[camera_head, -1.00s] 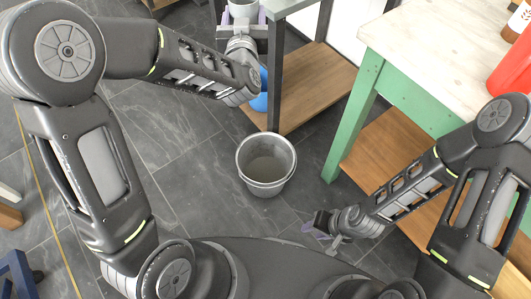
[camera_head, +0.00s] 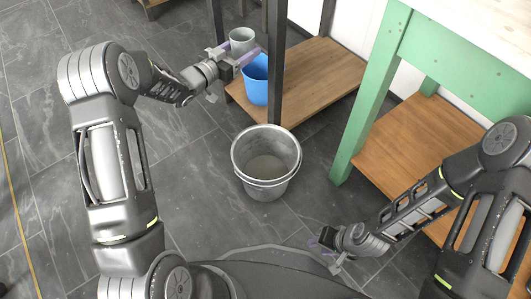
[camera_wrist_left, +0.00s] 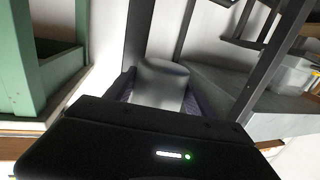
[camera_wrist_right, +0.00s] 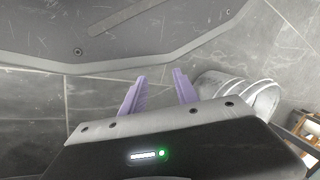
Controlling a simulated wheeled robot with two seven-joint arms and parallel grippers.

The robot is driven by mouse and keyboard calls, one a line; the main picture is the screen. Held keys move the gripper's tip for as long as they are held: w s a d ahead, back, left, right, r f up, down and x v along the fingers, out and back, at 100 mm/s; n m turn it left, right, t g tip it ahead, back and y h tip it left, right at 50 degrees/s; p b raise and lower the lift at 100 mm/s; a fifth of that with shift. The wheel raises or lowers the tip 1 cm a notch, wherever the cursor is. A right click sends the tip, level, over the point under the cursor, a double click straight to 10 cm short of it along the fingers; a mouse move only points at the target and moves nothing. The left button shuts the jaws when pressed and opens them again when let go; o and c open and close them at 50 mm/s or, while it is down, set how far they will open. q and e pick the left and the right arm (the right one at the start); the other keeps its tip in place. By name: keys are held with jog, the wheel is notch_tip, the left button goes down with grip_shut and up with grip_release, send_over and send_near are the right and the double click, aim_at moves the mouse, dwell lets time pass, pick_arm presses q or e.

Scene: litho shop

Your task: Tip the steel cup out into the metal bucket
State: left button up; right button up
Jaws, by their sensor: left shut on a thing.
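The steel cup (camera_head: 241,42) is grey and held between the purple fingers of my left gripper (camera_head: 236,58), in the upper middle of the head view. The cup also shows between the fingers in the left wrist view (camera_wrist_left: 160,85). It looks about upright; its contents cannot be made out. The metal bucket (camera_head: 243,165) stands on the floor, nearer to me and below the cup in the picture. Its grey bottom shows. The bucket also shows at the right of the right wrist view (camera_wrist_right: 240,95). My right gripper (camera_wrist_right: 158,92) is open and empty beside the bucket.
A blue bucket (camera_head: 257,85) stands on the low wooden shelf (camera_head: 318,80) behind the metal bucket. A dark table leg (camera_head: 276,70) rises near the cup. A green-framed table (camera_head: 375,85) stands at the right. The tiled floor left of the metal bucket is clear.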

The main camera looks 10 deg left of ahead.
pick_arm(q)
jog(key=s+a+f+m+g+h+b, duration=0.1)
jog(key=s+f+h+b, duration=0.1)
jog(key=f, duration=0.7)
jog(key=s+a+f+m+g+h+b, duration=0.1)
jog(key=s+f+m+g+h+b, duration=0.1)
jog(key=f, duration=0.8)
jog(key=s+a+f+m+g+h+b, duration=0.1)
jog(key=s+f+b, duration=0.3)
jog(key=f, duration=0.5)
jog(key=shift+a+f+m+g+h+b, duration=0.35)
jog(key=shift+m+h+b, duration=0.15)
jog(key=shift+b, duration=0.2)
jog(key=shift+d+r, duration=0.1)
jog(key=shift+d, duration=0.05)
